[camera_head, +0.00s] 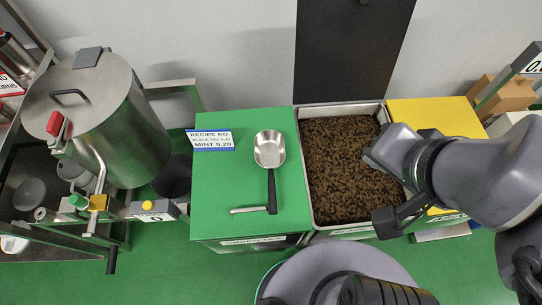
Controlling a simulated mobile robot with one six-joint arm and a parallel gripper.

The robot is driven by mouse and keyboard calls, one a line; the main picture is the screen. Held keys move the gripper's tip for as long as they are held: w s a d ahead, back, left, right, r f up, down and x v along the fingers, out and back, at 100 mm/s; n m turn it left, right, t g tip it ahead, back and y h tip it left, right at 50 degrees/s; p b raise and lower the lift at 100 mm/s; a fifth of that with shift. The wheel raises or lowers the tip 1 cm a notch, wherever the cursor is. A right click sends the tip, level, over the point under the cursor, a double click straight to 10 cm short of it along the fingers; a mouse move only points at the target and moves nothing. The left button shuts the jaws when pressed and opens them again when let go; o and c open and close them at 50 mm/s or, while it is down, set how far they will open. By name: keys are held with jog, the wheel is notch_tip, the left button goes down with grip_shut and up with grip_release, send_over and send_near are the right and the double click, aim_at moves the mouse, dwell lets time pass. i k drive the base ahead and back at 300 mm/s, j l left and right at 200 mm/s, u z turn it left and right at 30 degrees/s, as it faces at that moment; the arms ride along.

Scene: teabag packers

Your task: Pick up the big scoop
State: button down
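The big scoop (270,150) lies on top of the green cabinet (225,180), left of the tray of dark loose tea. It has a shiny metal bowl toward the back and a black handle pointing toward the front. A thin metal piece (248,210) lies beside the handle's end; I cannot tell whether it is part of the scoop. My arm reaches in from the right over the tray's right side. The dark end part that seems to be my gripper (388,219) is above the tray's front right corner, well apart from the scoop.
The metal tray (301,165) of tea adjoins the green cabinet, with a yellow surface (440,115) to its right. A recipe sign (212,140) stands at the cabinet's left. A large steel vessel (105,125) stands farther left. The green top around the scoop is mostly clear.

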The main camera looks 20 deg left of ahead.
aim_at(269, 147)
jog(key=k+j+u, duration=0.15)
jog(key=u, duration=0.25)
jog(key=k+j+u, duration=0.1)
jog(key=u, duration=0.3)
jog(key=k+j+u, duration=0.1)
jog(key=j+u, duration=0.3)
jog(key=k+l+z, duration=0.2)
jog(key=z, duration=0.2)
jog(key=k+l+z, duration=0.15)
jog(key=l+z, duration=0.25)
jog(key=k+l+z, duration=0.1)
jog(key=l+z, duration=0.55)
jog(key=z, duration=0.2)
jog(key=l+z, duration=0.4)
jog(key=u, duration=2.15)
jog(key=i+j, duration=0.25)
jog(key=i, duration=0.2)
jog(key=i+j, duration=0.3)
jog(key=i, duration=0.15)
jog(key=i+j+z, duration=0.1)
jog(key=i+j, duration=0.15)
jog(key=i, duration=0.2)
